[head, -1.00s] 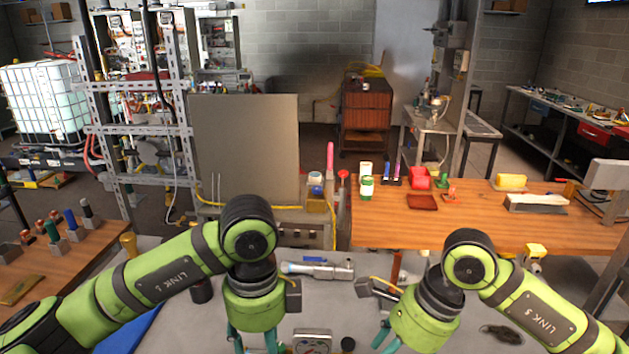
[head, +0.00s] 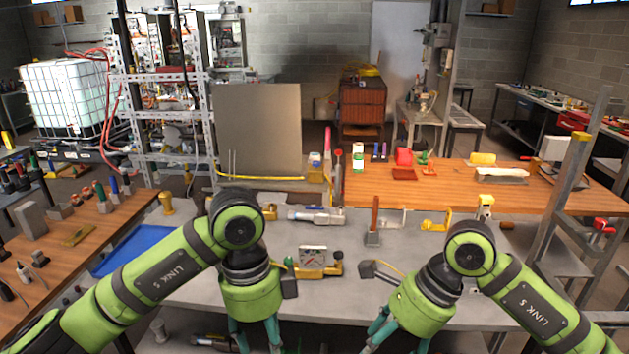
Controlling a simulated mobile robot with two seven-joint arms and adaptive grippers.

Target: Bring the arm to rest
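My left arm comes in from the left and bends down at its wrist. My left gripper (head: 257,335) has teal fingers at the bottom edge, in front of the grey workbench. My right arm comes in from the right, and its gripper (head: 395,335) also hangs down at the bottom edge. On both grippers the upper finger parts stand apart, but the fingertips are cut off by the frame, so I cannot tell whether they are open or shut. I see nothing held in the visible parts of either gripper.
Wooden benches stand at left (head: 50,265) and back right (head: 450,190). A metal post (head: 560,190) rises at right.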

